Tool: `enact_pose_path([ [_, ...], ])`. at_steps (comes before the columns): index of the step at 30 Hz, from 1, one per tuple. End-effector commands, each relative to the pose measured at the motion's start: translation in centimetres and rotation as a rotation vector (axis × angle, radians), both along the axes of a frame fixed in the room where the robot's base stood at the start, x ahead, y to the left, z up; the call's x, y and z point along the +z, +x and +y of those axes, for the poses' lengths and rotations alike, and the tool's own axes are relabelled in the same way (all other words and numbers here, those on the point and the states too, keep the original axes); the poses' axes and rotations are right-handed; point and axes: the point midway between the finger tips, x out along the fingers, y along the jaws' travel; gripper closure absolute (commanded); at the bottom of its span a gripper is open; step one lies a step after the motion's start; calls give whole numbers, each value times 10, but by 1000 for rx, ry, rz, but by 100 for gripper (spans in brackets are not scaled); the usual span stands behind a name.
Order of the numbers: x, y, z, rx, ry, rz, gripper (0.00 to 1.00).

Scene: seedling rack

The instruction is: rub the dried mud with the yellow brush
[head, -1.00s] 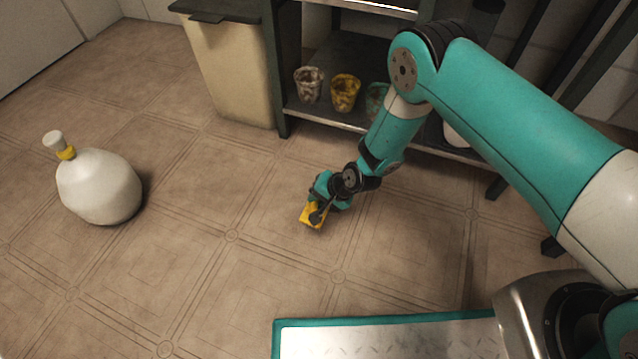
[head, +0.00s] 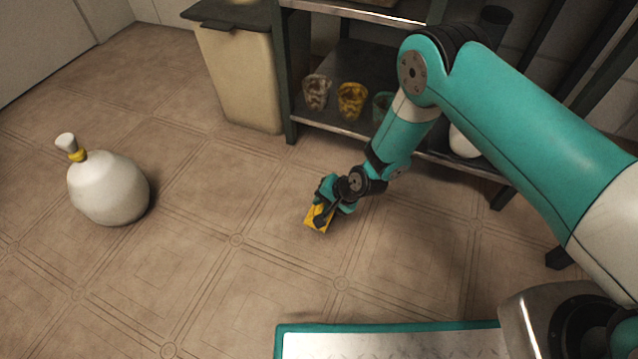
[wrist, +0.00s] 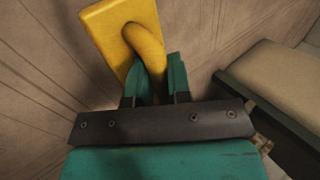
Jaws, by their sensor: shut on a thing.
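The yellow brush (head: 316,219) is in my gripper (head: 324,208), low over the floor in the middle of the head view. I cannot tell whether the brush touches the floor. In the wrist view, the brush's flat yellow block (wrist: 104,28) and curved handle show ahead of my gripper (wrist: 156,80). The gripper's two teal fingers are shut on the handle. I cannot make out the dried mud in either view.
A beige bin (head: 238,80) and a dark shelf rack (head: 335,123) with several pots, including a yellow pot (head: 352,100), stand behind. The tiled floor between is clear.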

Motion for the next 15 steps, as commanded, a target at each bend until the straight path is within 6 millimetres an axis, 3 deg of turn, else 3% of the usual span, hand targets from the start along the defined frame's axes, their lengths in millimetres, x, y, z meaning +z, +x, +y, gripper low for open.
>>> enact_pose_path([
  [1,11,1,1,1,2,-5,100],
  [15,53,2,-2,-3,2,-2,100],
])
